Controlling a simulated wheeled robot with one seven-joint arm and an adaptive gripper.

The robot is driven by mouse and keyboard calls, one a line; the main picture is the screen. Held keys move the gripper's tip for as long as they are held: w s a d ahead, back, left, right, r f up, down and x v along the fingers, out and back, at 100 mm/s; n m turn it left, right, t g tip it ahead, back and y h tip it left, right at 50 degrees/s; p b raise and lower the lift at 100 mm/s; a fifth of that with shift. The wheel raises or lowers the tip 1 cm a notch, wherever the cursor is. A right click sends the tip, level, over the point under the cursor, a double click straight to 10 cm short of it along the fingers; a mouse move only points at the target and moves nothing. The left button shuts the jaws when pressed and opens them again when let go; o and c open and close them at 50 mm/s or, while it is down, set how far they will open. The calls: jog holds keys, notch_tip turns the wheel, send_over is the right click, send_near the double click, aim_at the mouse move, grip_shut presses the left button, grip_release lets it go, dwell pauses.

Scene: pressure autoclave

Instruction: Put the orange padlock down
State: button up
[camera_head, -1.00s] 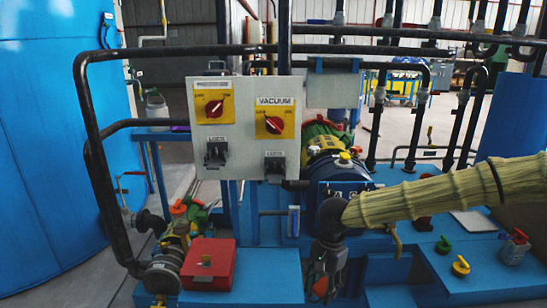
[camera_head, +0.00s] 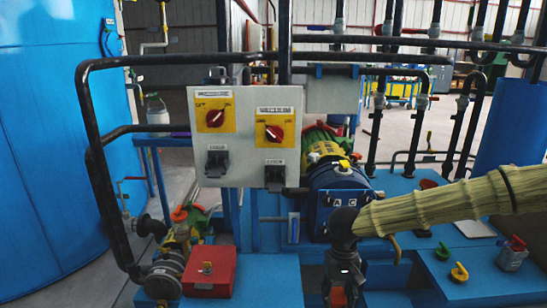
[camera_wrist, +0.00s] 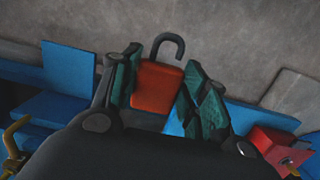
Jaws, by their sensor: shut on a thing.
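My gripper (camera_wrist: 155,85) is shut on the orange padlock (camera_wrist: 157,88). In the wrist view its orange-red body sits between the two green-padded fingers, with the dark open-looking hook of the shackle (camera_wrist: 168,45) sticking out beyond them. In the head view my gripper (camera_head: 341,280) points down at the bottom centre, in front of the blue pump base. Only a bit of orange (camera_head: 338,297) shows at its tip there; the rest is hidden or cut off by the frame edge.
A green padlock (camera_head: 442,250) and a yellow padlock (camera_head: 459,272) rest on the blue platform at right, beside a grey-and-red item (camera_head: 512,254). A red box (camera_head: 209,279) stands left. A control panel (camera_head: 246,136) and black pipes stand behind.

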jog(key=shift+s+a+r+p, duration=0.15)
jog(key=shift+s+p, duration=0.2)
jog(key=shift+p, duration=1.2)
jog(key=shift+s+a+r+p, duration=0.15)
jog(key=shift+s+p, duration=0.2)
jog(key=shift+p, duration=1.2)
jog(key=s+p, duration=0.1)
jog(key=p, duration=0.2)
jog(key=shift+d, duration=0.3)
jog(key=shift+s+d+f+p, duration=0.15)
jog(key=shift+s+d+p, duration=0.05)
jog(key=shift+p, duration=0.6)
jog(key=shift+f, duration=0.15)
